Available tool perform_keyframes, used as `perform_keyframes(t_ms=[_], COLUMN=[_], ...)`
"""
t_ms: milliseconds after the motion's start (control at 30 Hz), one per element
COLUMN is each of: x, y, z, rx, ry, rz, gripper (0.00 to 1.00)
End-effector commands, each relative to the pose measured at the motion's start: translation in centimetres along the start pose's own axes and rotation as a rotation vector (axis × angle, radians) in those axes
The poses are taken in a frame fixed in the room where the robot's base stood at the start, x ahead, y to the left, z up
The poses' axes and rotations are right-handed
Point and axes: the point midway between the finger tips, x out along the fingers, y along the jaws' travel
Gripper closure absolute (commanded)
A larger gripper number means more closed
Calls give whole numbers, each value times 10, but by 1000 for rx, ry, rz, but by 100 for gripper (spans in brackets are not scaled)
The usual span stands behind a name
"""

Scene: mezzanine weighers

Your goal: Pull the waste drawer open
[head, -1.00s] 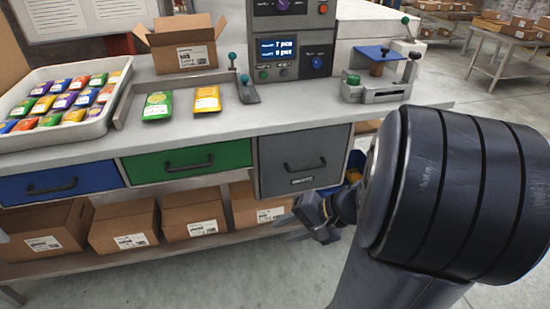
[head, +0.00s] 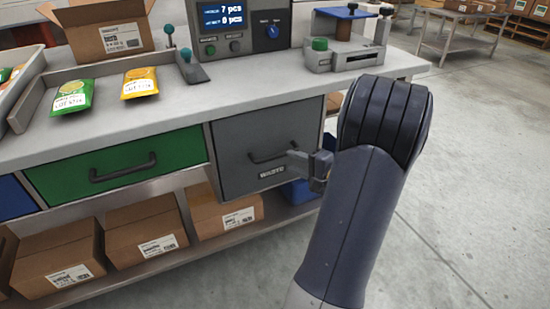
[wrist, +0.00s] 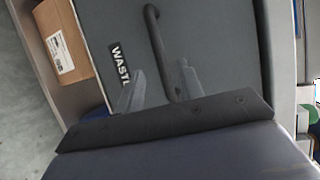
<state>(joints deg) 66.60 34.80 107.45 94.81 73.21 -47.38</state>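The waste drawer (head: 240,160) is the grey front at the right end of the bench, with a "WASTE" label and a dark bar handle (head: 262,156). It looks shut. My gripper (head: 292,158) is at the handle's right end in the head view. In the wrist view the drawer front (wrist: 220,45) fills most of the picture. There my gripper (wrist: 161,67) has its fingers apart, one on each side of the lower end of the handle (wrist: 157,35). Whether either finger touches the bar I cannot tell.
A green drawer (head: 120,162) and a blue drawer (head: 14,198) are to the left. Cardboard boxes (head: 145,232) stand on the shelf below. A blue bin (head: 300,192) is under the bench behind my gripper. The floor (head: 460,190) at the right is clear.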

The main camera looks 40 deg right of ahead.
Motion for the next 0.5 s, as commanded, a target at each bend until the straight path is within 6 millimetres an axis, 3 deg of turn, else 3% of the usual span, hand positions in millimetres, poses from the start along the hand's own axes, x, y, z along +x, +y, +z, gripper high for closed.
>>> perform_keyframes(t_ms=[233, 500], x=[47, 72], y=[2, 1], z=[2, 1], rx=[0, 0], ry=[-6, -3], rz=[1, 1], gripper=[64, 64])
